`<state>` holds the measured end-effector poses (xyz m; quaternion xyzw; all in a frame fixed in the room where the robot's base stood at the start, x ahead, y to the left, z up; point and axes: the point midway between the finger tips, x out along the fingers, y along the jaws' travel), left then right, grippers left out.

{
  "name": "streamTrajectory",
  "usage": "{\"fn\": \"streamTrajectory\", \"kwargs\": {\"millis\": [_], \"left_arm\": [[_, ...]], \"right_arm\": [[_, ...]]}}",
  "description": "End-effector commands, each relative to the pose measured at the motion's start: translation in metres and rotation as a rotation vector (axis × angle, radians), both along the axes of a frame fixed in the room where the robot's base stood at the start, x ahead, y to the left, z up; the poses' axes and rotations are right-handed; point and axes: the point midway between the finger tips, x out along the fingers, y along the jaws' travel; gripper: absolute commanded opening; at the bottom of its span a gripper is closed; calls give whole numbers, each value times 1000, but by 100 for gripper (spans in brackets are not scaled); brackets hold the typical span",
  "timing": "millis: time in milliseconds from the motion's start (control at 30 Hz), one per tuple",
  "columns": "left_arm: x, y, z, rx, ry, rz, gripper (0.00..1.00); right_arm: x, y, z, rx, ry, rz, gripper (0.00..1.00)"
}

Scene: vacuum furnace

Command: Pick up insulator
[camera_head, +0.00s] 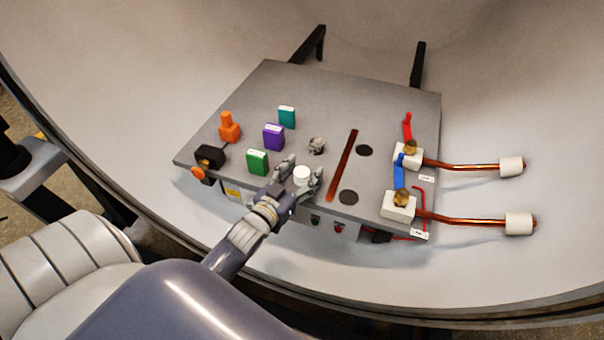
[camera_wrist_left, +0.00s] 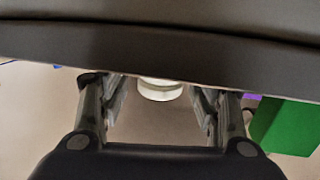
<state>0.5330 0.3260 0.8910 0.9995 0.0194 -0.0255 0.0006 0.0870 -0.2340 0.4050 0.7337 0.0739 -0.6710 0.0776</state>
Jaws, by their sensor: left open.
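The insulator, a small white cylinder (camera_head: 302,174), stands on the grey plate (camera_head: 330,95) near its front edge. My left gripper (camera_head: 301,177) is open, with one finger on each side of the insulator. In the left wrist view the insulator (camera_wrist_left: 160,90) shows as a pale round piece between the open fingers (camera_wrist_left: 158,100), a little beyond them. I see a gap on both sides, and no grip on it. Its upper part is hidden there by a dark edge across the picture. My right gripper is not in view.
A green block (camera_head: 257,162), a purple block (camera_head: 273,137), a teal block (camera_head: 286,117) and an orange part (camera_head: 229,127) stand left of the insulator. A small grey part (camera_head: 317,145) is behind it. Copper rods with white ends (camera_head: 519,223) project at right.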

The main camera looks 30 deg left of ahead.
Motion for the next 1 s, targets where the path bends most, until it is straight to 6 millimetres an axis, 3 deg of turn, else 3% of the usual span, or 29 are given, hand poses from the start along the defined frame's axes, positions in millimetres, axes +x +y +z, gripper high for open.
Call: {"fn": "streamTrajectory", "kwargs": {"millis": [200,433,800,1000], "left_arm": [[1,0,-1,0,1,0,58],[1,0,-1,0,1,0,8],[1,0,1,0,0,0,7],[1,0,12,1,-3,-1,7]], "right_arm": [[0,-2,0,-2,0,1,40],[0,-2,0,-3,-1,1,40],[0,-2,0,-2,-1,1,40],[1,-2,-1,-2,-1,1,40]]}}
